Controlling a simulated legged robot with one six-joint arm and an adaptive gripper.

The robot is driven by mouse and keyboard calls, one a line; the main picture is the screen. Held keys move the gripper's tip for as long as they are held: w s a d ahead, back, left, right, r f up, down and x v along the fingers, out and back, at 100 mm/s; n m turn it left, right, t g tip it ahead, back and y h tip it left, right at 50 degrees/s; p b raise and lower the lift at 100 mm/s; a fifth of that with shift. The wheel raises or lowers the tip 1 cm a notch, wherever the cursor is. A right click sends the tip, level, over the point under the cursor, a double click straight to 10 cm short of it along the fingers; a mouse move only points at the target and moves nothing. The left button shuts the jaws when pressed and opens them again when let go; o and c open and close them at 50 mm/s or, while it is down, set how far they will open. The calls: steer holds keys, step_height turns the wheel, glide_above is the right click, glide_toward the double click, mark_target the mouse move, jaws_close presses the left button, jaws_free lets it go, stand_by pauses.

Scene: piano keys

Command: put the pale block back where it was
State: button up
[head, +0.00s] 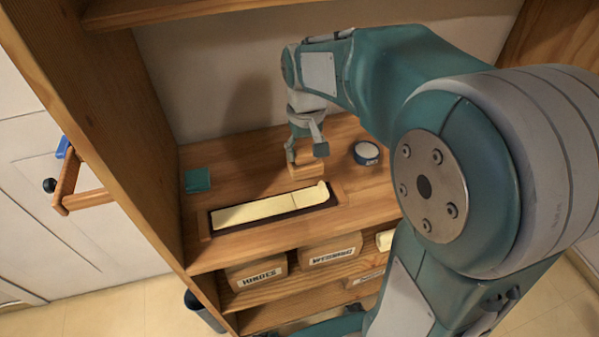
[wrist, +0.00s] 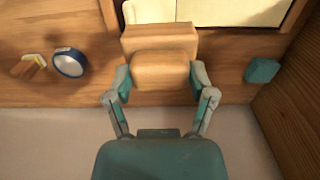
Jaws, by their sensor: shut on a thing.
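My gripper (head: 306,152) points down over the shelf behind the keys and is shut on a pale tan wooden block (head: 306,171). The wrist view shows the block (wrist: 160,70) squarely between the two fingers, with a wider tan part just beyond it. I cannot tell whether that part is the same block or another piece. The held block is close behind the cream keys (head: 265,209), which lie in a dark-lined recess with a wooden frame (head: 205,226). I cannot tell whether the block touches the shelf.
A teal block (head: 198,180) lies at the left of the shelf and a blue-and-white roll (head: 367,153) at the right. Labelled boxes (head: 331,251) stand below. Wooden side wall (head: 120,110) bounds the left.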

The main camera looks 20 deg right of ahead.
steer(key=shift+w+a, duration=0.25)
steer(key=shift+a, duration=0.1)
steer(key=w+f, duration=0.3)
steer(key=w, duration=0.1)
steer(key=w+f, duration=0.3)
steer(key=w, duration=0.2)
steer(key=w+f, duration=0.4)
steer(key=shift+w, duration=0.25)
steer(key=shift+f, duration=1.35)
steer(key=shift+f, duration=0.1)
steer(key=o, duration=0.9)
steer(key=shift+o, duration=0.2)
